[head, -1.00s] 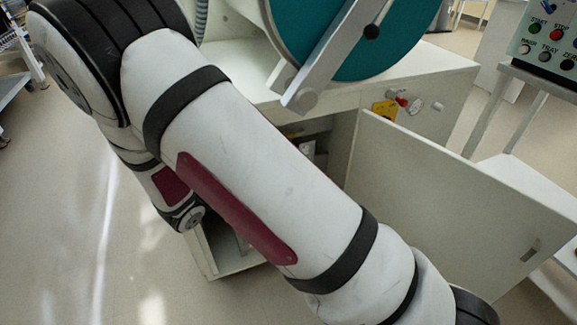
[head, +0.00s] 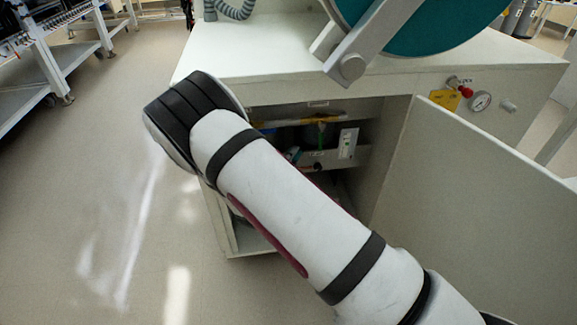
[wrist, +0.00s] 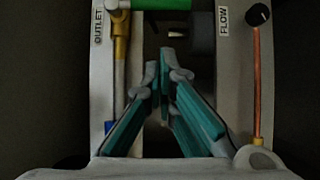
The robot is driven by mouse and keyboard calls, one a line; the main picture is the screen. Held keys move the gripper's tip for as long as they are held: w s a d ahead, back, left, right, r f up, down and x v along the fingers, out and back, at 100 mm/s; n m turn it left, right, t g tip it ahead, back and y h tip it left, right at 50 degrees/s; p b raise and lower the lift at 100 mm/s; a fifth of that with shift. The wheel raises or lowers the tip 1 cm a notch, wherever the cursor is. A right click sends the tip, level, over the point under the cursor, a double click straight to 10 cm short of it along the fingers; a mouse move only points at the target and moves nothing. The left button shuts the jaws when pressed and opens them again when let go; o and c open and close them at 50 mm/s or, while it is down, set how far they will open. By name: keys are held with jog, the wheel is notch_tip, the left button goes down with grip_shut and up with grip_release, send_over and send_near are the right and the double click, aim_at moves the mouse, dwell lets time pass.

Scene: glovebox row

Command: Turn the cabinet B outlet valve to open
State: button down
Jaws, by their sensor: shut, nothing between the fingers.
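In the wrist view, an OUTLET label (wrist: 97,27) is on a pale panel at the left. Beside it is a brass fitting (wrist: 120,45) on a pale vertical pipe, with a small blue part lower down. A green bar (wrist: 165,5) crosses the top edge; I cannot tell whether it is the valve's handle. My gripper (wrist: 157,65) has teal fingers, shut and empty, pointing between the OUTLET and FLOW panels, below the green bar. A green part (head: 321,132) shows inside the open cabinet (head: 385,75).
A FLOW label (wrist: 223,20) is at right, beside a black knob (wrist: 258,14) on a copper pipe. The open cabinet door (head: 480,190) stands at right. Floor at left is clear.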

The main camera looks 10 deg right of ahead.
aim_at(321, 137)
jog(key=shift+w+d+b, duration=0.3)
jog(key=shift+w+d, duration=0.15)
jog(key=shift+d, duration=0.45)
jog(key=shift+w+d+b, duration=0.25)
jog(key=shift+w+d, duration=0.25)
jog(key=shift+d, duration=0.35)
jog(key=shift+w+d+b, duration=0.3)
jog(key=shift+w+d, duration=0.15)
jog(key=shift+d, duration=0.45)
